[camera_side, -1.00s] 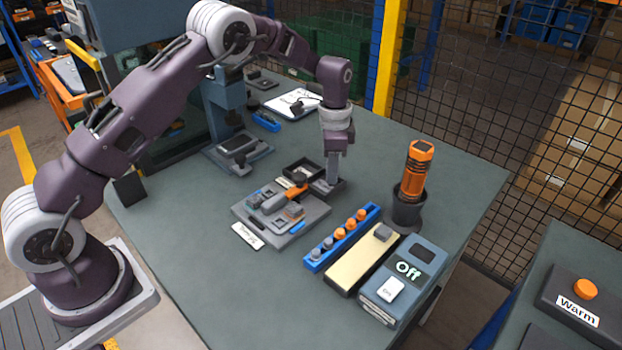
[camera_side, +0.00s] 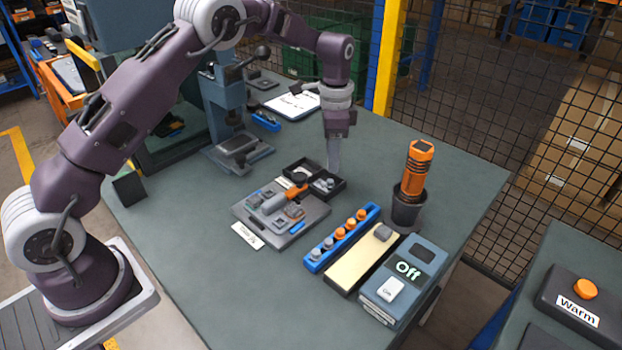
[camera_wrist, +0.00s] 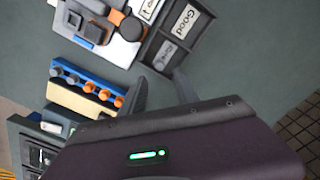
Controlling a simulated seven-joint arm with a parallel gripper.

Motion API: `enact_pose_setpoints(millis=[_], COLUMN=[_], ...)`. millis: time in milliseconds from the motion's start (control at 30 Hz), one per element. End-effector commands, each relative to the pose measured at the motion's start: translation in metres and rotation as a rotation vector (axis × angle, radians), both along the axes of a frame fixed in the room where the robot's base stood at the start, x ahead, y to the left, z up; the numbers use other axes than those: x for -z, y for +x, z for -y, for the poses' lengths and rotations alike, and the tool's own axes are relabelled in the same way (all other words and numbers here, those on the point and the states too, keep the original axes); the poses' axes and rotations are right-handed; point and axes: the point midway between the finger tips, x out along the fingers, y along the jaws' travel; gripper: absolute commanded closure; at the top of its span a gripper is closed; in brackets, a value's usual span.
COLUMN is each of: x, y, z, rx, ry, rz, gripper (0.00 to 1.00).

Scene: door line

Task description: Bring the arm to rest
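My gripper (camera_side: 333,168) hangs pointing down at the back right edge of the black divided tray (camera_side: 296,167), above the bench. In the wrist view its two fingers (camera_wrist: 160,82) stand apart with nothing visible between them. The tray (camera_wrist: 150,48) there shows a compartment labelled Good and another label too small to read. In the side view small grey parts (camera_side: 325,184) lie in the tray's right part. My arm is bent and reaches over the bench.
A grey fixture (camera_side: 300,222) with an orange-and-grey clamp sits before the tray. A press (camera_side: 228,105) stands behind left.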

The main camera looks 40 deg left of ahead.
Motion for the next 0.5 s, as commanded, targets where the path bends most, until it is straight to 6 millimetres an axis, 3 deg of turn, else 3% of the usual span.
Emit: enact_pose_setpoints(millis=[133, 433, 500], x=[-0.019, -0.025, -0.046], y=[0.000, -0.001, -0.009], z=[0.000, 0.000, 0.000], rx=[0.001, -0.005, -0.039], ry=[0.001, 0.000, -0.005], rz=[0.001, 0.003, 0.025], gripper=[0.63, 0.63, 0.63])
